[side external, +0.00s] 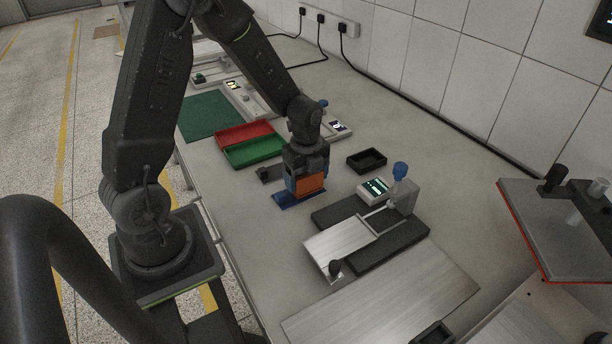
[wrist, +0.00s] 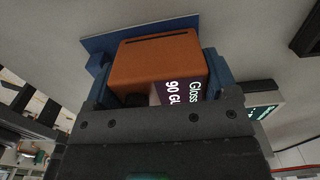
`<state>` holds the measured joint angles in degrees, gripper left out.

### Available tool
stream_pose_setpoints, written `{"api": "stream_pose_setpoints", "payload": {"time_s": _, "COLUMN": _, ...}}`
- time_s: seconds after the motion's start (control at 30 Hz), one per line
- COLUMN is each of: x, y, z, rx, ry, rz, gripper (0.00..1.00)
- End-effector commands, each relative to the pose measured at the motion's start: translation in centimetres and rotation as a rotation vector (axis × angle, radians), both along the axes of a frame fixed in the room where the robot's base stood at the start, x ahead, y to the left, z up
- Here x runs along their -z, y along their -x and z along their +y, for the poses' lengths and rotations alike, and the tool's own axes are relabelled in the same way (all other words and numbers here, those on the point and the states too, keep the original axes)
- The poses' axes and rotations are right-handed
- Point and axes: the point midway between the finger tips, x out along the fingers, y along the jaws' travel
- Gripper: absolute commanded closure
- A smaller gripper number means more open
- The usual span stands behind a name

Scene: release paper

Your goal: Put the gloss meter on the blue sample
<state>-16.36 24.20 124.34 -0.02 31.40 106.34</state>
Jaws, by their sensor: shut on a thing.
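The gloss meter (side external: 311,184) is an orange block. In the wrist view the gloss meter (wrist: 160,55) shows a dark slot on top and a display reading "Gloss" and "90 G…". My gripper (side external: 306,178) points down and is shut on it, with a blue finger on each side; my gripper also shows in the wrist view (wrist: 158,85). The blue sample (side external: 284,202) is a flat panel on the table, directly below and around the meter. Its edge (wrist: 97,43) shows beyond the meter in the wrist view. I cannot tell whether the meter touches the sample.
Red (side external: 244,134) and green (side external: 254,152) trays lie left of the gripper. A small black tray (side external: 367,160) is to the right. A dark-based apparatus with a metal plate (side external: 342,244) stands close in front. A small dark object (side external: 266,174) lies beside the sample.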

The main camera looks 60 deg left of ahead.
Motion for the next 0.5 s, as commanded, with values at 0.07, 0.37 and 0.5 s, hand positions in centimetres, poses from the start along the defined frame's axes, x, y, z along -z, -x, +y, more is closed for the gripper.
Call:
{"api": "stream_pose_setpoints", "payload": {"time_s": 0.07, "x": -0.06, "y": -0.03, "z": 0.02, "rx": 0.000, "ry": 0.000, "rz": -0.001, "gripper": 0.54}}
{"api": "stream_pose_setpoints", "payload": {"time_s": 0.37, "x": 0.30, "y": 0.02, "z": 0.02, "rx": 0.000, "ry": 0.000, "rz": 0.000, "gripper": 0.14}}
{"api": "stream_pose_setpoints", "payload": {"time_s": 0.5, "x": 0.28, "y": 0.02, "z": 0.02, "rx": 0.000, "ry": 0.000, "rz": 0.000, "gripper": 0.00}}
